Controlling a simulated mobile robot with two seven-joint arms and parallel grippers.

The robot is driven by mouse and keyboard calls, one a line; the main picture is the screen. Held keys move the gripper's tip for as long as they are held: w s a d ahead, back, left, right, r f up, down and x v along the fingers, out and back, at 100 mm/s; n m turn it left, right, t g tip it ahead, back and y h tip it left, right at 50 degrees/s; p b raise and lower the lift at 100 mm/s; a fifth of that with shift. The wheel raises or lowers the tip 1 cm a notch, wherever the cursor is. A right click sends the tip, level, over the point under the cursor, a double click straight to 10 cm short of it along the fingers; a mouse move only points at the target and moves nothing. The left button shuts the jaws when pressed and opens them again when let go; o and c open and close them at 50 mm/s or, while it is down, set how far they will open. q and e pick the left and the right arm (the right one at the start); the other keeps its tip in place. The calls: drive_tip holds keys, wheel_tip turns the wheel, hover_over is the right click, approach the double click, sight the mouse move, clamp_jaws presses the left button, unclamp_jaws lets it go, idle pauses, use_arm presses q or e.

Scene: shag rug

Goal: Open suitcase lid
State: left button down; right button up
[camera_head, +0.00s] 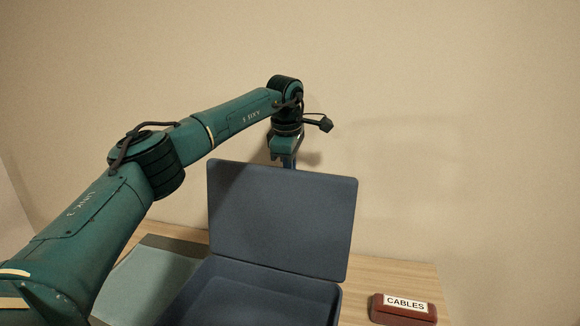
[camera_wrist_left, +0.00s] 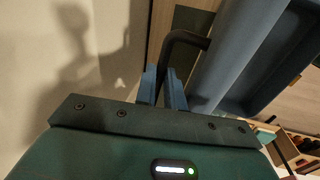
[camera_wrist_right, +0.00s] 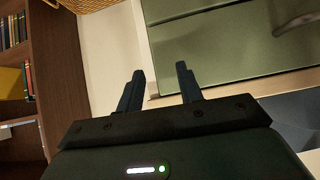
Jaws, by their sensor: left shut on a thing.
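The blue suitcase stands on a wooden table, with its lid (camera_head: 283,220) raised steeply above its base (camera_head: 262,292). The lid's inner side faces the head camera. My left gripper (camera_head: 288,162) is behind the lid's top edge, its fingertips partly hidden there. In the left wrist view its fingers (camera_wrist_left: 163,88) are shut on the dark curved handle (camera_wrist_left: 187,36), beside the blue lid (camera_wrist_left: 238,48). My right gripper (camera_wrist_right: 160,88) is open and empty in its wrist view and outside the head view.
A red-brown box (camera_head: 403,309) labelled CABLES sits on the table (camera_head: 390,273) right of the suitcase. A grey-green flat thing (camera_head: 150,275) lies to its left. A plain wall (camera_head: 460,150) rises behind. A green panel (camera_wrist_right: 225,45) lies ahead of my right gripper, with a bookshelf (camera_wrist_right: 50,60) at left.

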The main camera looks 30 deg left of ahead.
use_arm(q)
drive_tip(key=shift+d+f, duration=0.1)
drive_tip(key=shift+f, duration=0.25)
drive_tip(key=c, duration=1.5)
unclamp_jaws()
drive_tip(key=shift+w+r, duration=0.1)
drive_tip(key=shift+r, duration=0.15)
drive_tip(key=s+r, duration=0.1)
drive_tip(key=r, duration=0.7)
drive_tip(key=s+r+b, duration=0.1)
drive_tip(key=r, duration=0.3)
drive_tip(key=shift+s+d+r, duration=0.2)
drive_tip(key=shift+s+r, duration=0.1)
drive_tip(key=shift+r, duration=0.05)
